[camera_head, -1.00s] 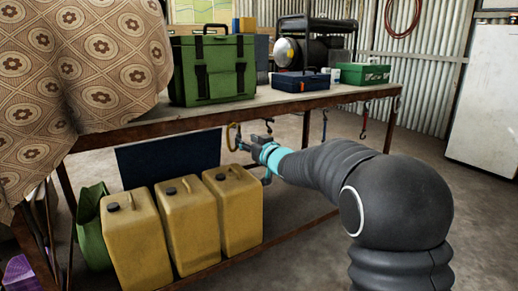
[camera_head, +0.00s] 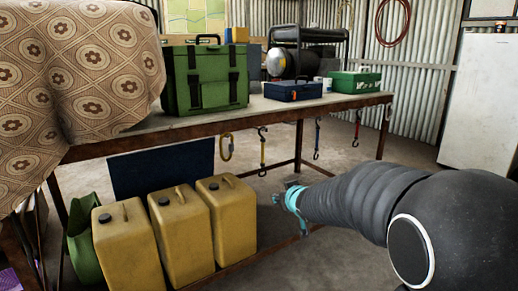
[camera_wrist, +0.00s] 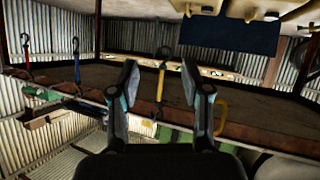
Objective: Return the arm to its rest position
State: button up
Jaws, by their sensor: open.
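My gripper (camera_head: 290,188) is at the end of my dark arm, in front of the table and below its front edge, right of the yellow canisters in the head view. In the wrist view its two fingers (camera_wrist: 160,85) stand apart with nothing held between them. A yellow strap with a hook (camera_wrist: 161,78) shows in the gap between the fingers, beyond them. The wrist view looks upside down, with the table's edge across it.
The wooden table (camera_head: 290,112) carries a green bag (camera_head: 205,92), a blue box (camera_head: 293,92) and a green case (camera_head: 355,82). Hooks and straps (camera_head: 262,150) hang from its front edge. Yellow canisters (camera_head: 180,240) stand below. A white fridge (camera_head: 478,105) stands right.

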jog(key=s+d+f+m+g+h+p, duration=0.1)
jog(key=s+d+g+h, duration=0.2)
jog(key=s, duration=0.8)
jog(key=s+d+f+m+g+h+p, duration=0.15)
jog(key=s+d+g, duration=0.3)
jog(key=s, duration=0.55)
jog(key=s+r+m+y+p, duration=0.1)
jog(key=s+r, duration=0.3)
jog(key=s, duration=0.5)
jog(key=s+r+m+y+p, duration=0.1)
jog(key=s+r+p, duration=0.2)
jog(key=s, duration=0.7)
jog(key=shift+d+r, duration=0.35)
jog(key=shift+r, duration=0.25)
jog(key=shift+s+t, duration=0.1)
jog(key=shift+t, duration=0.15)
